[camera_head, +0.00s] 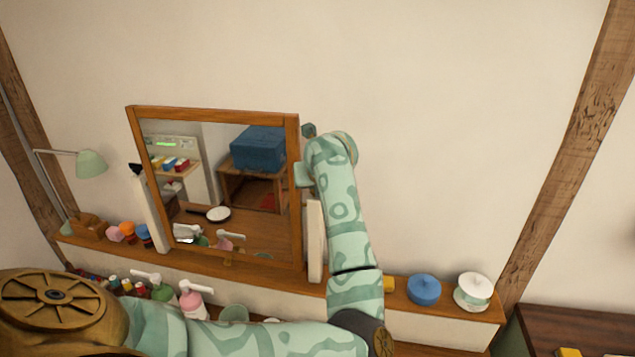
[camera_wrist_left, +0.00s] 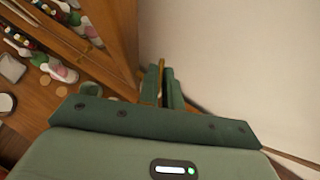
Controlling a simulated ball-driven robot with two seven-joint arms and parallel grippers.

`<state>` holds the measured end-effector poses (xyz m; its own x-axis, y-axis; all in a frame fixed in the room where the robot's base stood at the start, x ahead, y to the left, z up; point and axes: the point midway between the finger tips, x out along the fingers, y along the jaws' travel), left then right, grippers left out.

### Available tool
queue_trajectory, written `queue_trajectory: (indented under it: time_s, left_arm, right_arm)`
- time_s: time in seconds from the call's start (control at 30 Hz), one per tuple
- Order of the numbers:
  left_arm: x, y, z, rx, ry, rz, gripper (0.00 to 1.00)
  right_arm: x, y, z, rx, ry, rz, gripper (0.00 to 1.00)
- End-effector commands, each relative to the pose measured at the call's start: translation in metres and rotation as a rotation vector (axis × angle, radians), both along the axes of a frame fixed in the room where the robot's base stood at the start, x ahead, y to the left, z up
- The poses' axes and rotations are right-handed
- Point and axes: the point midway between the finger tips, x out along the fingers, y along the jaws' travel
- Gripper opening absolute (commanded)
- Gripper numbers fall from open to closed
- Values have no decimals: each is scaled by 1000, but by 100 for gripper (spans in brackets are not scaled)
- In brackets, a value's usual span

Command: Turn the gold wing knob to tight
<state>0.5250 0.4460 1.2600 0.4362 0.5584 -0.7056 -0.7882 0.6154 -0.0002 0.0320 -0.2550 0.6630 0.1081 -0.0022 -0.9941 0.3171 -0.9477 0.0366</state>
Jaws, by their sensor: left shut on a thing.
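The mirror (camera_head: 213,112) has a wooden frame and stands between two white posts on a shelf. My left arm comes in from the left, bends up and reaches the mirror's right side, where my left gripper (camera_head: 303,172) is at the frame's edge above the right post (camera_head: 314,240). In the left wrist view the green fingers of my left gripper (camera_wrist_left: 161,88) are shut around a narrow gold piece, the gold wing knob (camera_wrist_left: 161,76). Most of the knob is hidden between the fingers, and it is hidden in the head view. A dark knob (camera_head: 136,169) shows at the mirror's left side. My right gripper is not in view.
The shelf (camera_head: 455,308) carries a blue lidded pot (camera_head: 423,290) and a white-and-green jar (camera_head: 473,291) on the right. A green lamp (camera_head: 90,163) stands at the left. Pump bottles (camera_head: 194,300) stand below the mirror. The wall right of my arm is clear.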

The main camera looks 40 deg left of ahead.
Motion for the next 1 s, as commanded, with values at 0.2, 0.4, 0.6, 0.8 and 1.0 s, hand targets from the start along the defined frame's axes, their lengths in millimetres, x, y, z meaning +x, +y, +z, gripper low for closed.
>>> queue_trajectory:
  time_s: [0.2,0.4,0.6,0.8,1.0]
  left_arm:
    - [-2,4,3,3,-2,-197,0]
    - [-3,5,3,5,-1,-365,0]
    - [-4,6,3,5,0,-494,0]
    - [-4,7,2,5,1,-575,0]
    - [-3,6,2,3,1,-612,0]
  right_arm:
    - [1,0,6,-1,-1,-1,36]
    - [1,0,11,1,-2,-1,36]
    - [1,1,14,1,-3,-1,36]
    - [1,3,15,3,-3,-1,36]
    - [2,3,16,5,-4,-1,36]
